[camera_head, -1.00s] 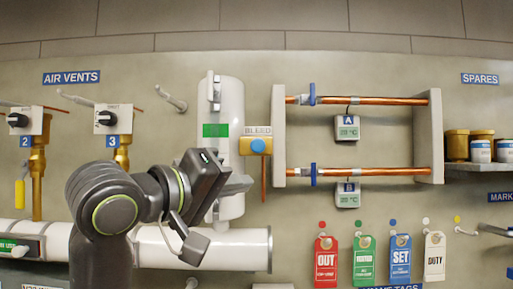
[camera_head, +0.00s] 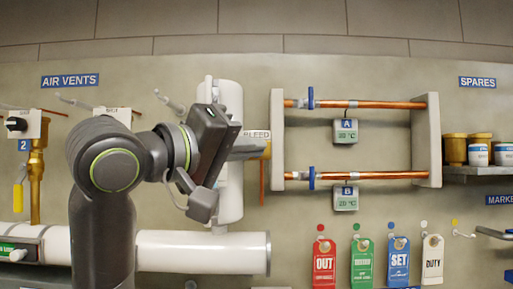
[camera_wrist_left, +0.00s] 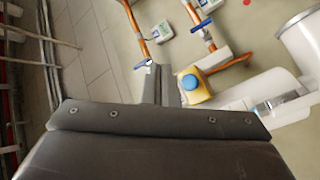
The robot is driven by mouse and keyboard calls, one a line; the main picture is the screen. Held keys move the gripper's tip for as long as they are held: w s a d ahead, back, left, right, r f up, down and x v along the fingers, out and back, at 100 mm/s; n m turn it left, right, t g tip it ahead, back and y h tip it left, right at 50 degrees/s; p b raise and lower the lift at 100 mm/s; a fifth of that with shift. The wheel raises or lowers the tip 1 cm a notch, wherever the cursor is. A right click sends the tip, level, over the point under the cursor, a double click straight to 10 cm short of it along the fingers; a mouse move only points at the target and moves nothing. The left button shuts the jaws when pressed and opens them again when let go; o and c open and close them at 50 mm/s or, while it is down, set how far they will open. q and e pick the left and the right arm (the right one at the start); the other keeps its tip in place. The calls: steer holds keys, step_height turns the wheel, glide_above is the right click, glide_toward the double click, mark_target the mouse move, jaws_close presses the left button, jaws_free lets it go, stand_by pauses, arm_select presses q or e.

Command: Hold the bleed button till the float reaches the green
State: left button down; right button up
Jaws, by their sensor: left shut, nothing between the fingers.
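The bleed button is blue on a yellow box. In the left wrist view the button (camera_wrist_left: 190,82) shows clearly on the box (camera_wrist_left: 197,96). In the head view my left gripper (camera_head: 262,147) covers the button, and part of the BLEED sign (camera_head: 258,134) shows above the fingers. My left gripper's fingers (camera_wrist_left: 160,72) are shut and empty, close beside the button in the wrist view; I see no clear contact. The white upright cylinder (camera_head: 230,100) stands behind my arm. Its green band is hidden in the head view, and I cannot make out the float. My right gripper is out of view.
Copper pipes (camera_head: 375,104) with blue valve handles run right of the button. Coloured tags (camera_head: 324,262) hang below them. A thick white pipe (camera_head: 205,252) runs low along the wall. Air vent valves (camera_head: 25,124) are at the left.

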arm_select(q)
steer(key=w+p, duration=0.2)
steer(key=w, duration=0.5)
steer(key=shift+w, duration=0.15)
stand_by(1.9)
steer(key=shift+w+p, duration=0.25)
steer(key=shift+p, duration=0.1)
steer(key=shift+w, duration=0.5)
stand_by(0.6)
steer(key=shift+s, duration=0.1)
stand_by(2.8)
steer(key=shift+s, duration=0.75)
steer(key=shift+s, duration=0.1)
